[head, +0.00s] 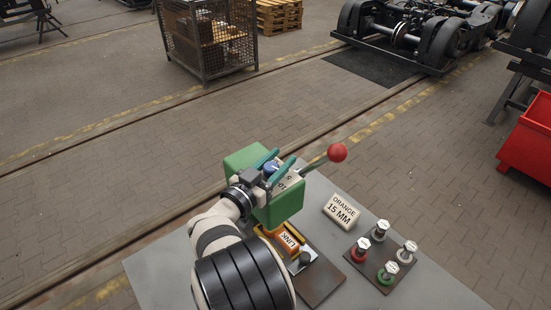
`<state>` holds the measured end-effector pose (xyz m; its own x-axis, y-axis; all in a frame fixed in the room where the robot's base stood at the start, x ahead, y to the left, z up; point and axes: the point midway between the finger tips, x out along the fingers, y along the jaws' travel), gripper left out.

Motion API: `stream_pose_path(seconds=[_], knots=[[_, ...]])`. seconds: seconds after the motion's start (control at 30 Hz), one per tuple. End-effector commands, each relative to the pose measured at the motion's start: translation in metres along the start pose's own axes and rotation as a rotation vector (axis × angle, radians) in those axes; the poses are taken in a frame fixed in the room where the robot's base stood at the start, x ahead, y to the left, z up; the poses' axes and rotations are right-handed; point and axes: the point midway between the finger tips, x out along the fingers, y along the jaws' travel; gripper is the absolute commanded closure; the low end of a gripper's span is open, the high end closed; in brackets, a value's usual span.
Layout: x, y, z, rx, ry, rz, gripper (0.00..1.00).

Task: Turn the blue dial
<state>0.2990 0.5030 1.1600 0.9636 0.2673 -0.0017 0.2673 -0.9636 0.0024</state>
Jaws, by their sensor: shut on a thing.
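The blue dial (270,167) is on the green box (287,206), near the back of the grey table. Only a small part of it shows. My gripper (274,165) reaches over the box from the lower left. Its two teal fingers are on either side of the dial and shut on it. The fingers and the gripper body hide much of the dial, so its angle and any mark cannot be told. A white label (291,180) on the box is partly covered by a finger.
A lever with a red ball (337,152) sticks out right of the box. An orange block marked LINK (284,239) stands in front of it. A sign reading ORANGE 15 MM (341,210) and a dark board (369,267) with several tagged rings are to the right.

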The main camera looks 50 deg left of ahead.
Motion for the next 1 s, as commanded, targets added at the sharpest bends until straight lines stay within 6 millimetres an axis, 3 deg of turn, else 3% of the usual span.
stream_pose_path(seconds=[0.5, 1.0], knots=[[-0.003, 0.013, 0.001, 0.001, -0.001, 0.449, 1.00], [-0.005, 0.019, -0.001, 0.002, 0.001, 0.639, 1.00]])
